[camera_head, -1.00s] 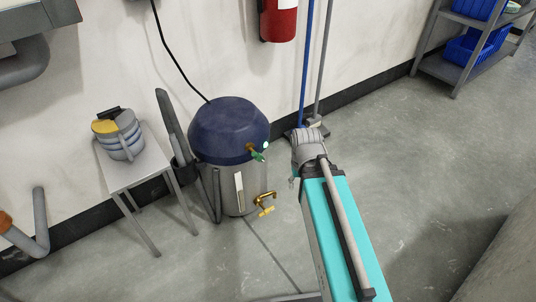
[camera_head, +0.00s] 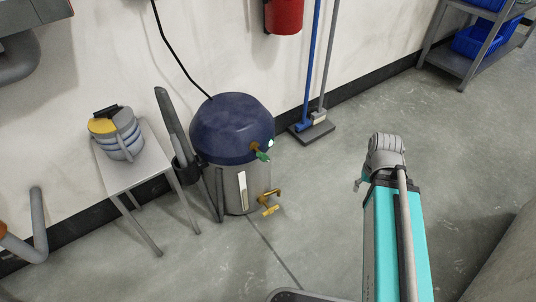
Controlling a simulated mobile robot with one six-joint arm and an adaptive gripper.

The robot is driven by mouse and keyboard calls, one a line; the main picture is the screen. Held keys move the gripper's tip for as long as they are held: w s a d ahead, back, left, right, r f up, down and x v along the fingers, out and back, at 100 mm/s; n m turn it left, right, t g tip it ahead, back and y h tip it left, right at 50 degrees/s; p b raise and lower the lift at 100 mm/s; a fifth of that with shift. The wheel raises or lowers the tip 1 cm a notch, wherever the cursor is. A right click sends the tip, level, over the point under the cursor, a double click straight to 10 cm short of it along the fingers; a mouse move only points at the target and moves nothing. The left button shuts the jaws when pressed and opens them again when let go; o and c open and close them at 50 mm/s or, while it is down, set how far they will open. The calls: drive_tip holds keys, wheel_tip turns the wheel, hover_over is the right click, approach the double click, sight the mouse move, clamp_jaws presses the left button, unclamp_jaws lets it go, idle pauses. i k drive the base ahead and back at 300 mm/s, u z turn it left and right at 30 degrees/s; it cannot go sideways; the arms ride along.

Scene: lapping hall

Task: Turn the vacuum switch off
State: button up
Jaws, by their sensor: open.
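The vacuum (camera_head: 232,160) stands on the floor near the wall, with a dark blue dome lid on a grey metal drum. A small green lever (camera_head: 262,156), which looks like the vacuum switch, sticks out at the right front of the lid on a brownish mount. A pale round spot, perhaps a lamp, sits just above the lever. My teal arm rises from the bottom right, and its grey joint is clear of the vacuum, to its right. My gripper itself does not show; nothing touches the lever.
A brass tap (camera_head: 269,202) juts from the drum's lower front. A grey stool (camera_head: 150,167) with stacked rings (camera_head: 116,138) stands left. A broom (camera_head: 312,130), red cylinder (camera_head: 284,14) and shelf (camera_head: 466,62) are at the wall. The floor between vacuum and arm is clear.

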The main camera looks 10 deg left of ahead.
sight(263, 156)
drive_tip(key=z, duration=0.05)
drive_tip(key=k, duration=1.5)
drive_tip(key=u, duration=1.05)
drive_tip(key=i, duration=1)
